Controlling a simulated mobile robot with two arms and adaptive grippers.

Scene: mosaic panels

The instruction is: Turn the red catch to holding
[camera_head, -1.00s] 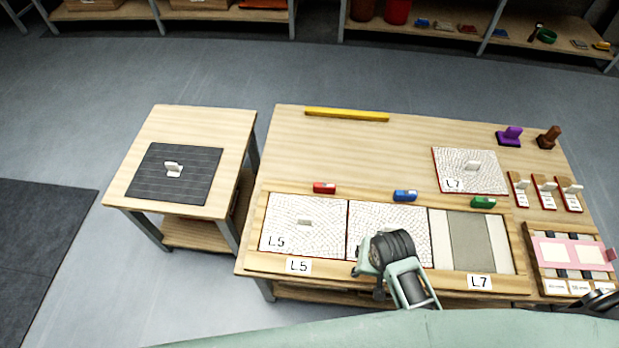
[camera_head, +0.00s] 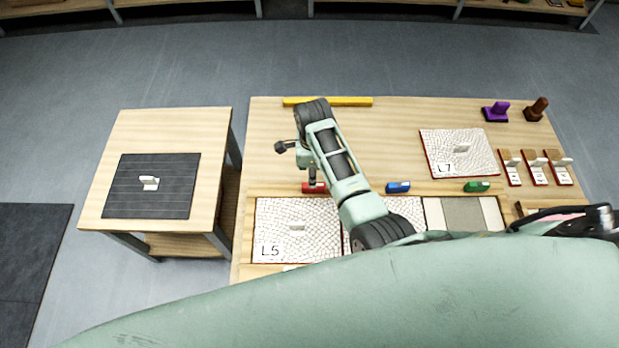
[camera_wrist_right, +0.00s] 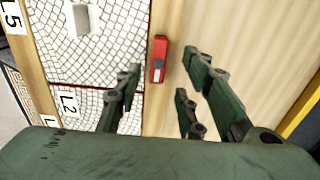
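The red catch (camera_head: 309,187) sits on the table at the far edge of the frame that holds the panels, above panel L5 (camera_head: 275,220). My right arm reaches over the table, and its hand hangs over the catch and partly covers it in the head view. In the right wrist view, the red catch (camera_wrist_right: 159,60) lies between the spread fingers of my right gripper (camera_wrist_right: 162,76). The gripper is open, and gaps show on both sides of the catch. I cannot tell the fingertips' height above it. My left gripper is not in view.
A blue catch (camera_head: 398,187) and a green catch (camera_head: 477,186) sit farther right along the same edge. Panel L7 (camera_head: 435,145) lies behind them. A yellow bar (camera_head: 355,101) lies at the back. A side table (camera_head: 140,130) with a dark panel stands left.

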